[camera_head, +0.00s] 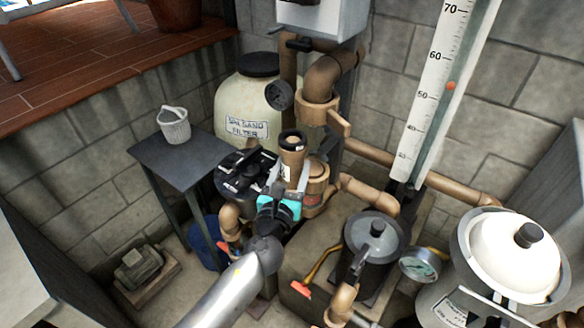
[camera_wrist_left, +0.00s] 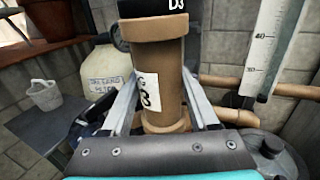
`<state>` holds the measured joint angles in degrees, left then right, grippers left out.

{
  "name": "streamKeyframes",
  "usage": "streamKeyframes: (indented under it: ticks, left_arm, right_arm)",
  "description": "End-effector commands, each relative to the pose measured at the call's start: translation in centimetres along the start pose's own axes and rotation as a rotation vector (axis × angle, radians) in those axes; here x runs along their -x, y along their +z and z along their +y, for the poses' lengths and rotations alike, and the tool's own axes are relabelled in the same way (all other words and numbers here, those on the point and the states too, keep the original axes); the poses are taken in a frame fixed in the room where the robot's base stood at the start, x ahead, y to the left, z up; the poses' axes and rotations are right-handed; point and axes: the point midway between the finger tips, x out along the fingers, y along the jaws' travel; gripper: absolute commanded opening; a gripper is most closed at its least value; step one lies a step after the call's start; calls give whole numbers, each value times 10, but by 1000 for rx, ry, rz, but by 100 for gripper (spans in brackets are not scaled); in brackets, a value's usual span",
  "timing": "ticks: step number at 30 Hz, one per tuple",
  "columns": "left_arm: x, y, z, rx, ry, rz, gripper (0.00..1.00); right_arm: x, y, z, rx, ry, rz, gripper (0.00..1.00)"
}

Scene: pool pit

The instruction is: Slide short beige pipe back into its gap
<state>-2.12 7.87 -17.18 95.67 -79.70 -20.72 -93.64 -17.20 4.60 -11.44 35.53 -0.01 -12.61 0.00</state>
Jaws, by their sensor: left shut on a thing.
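The short beige pipe (camera_head: 291,158) stands roughly upright in my left gripper (camera_head: 288,184), with a white label on its side and a dark band at its top. In the left wrist view the pipe (camera_wrist_left: 172,62) fills the space between the two fingers (camera_wrist_left: 162,105), which are shut on it from both sides. A black piece marked "D3" (camera_wrist_left: 148,7) shows at its top. A brown pipe fitting (camera_head: 316,178) stands just right of the held pipe in the head view. I cannot tell which opening is its gap. My right gripper is not in view.
A sand filter tank (camera_head: 246,105) and large brown elbow (camera_head: 327,75) stand behind. A grey-lidded pump (camera_head: 375,236) and white-lidded canister (camera_head: 514,255) are to the right. A small table (camera_head: 178,158) holds a white basket (camera_head: 174,125) at left. Room around the pipe is tight.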

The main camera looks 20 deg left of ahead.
Motion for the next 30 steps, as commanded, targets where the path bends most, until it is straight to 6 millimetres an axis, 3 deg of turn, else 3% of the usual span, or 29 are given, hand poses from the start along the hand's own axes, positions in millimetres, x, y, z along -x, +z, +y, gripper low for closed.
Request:
streamKeyframes:
  ticks: [30]
  left_arm:
    - [-19,0,-8,0,1,-3,12]
  right_arm:
    - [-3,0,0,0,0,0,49]
